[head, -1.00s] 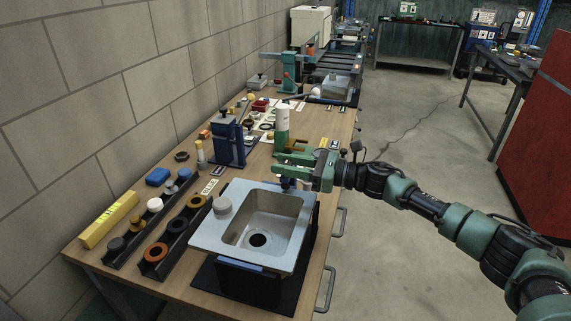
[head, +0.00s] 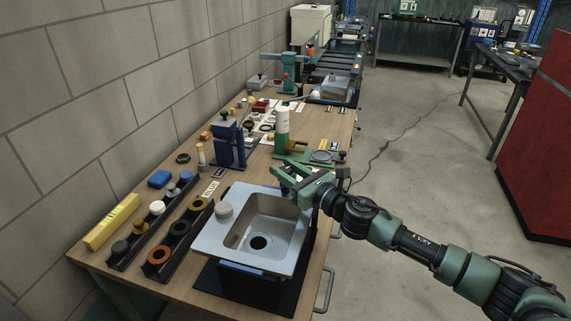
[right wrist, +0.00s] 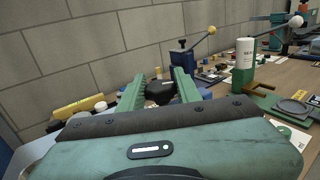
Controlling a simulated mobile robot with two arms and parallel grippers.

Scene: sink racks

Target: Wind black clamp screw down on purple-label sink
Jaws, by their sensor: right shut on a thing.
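A steel sink (head: 232,255) with a single bowl and a dark drain hole sits on a black base near the front of the bench. My right gripper (head: 281,174) is at the sink's back right corner, reaching in from the right. In the right wrist view, its two green fingers are shut on a black knob (right wrist: 160,92), which looks like the head of the clamp screw. The screw's shaft is hidden. I cannot make out a purple label on the sink. My left gripper is in neither view.
Black racks (head: 180,240) with rings and caps lie to the left.

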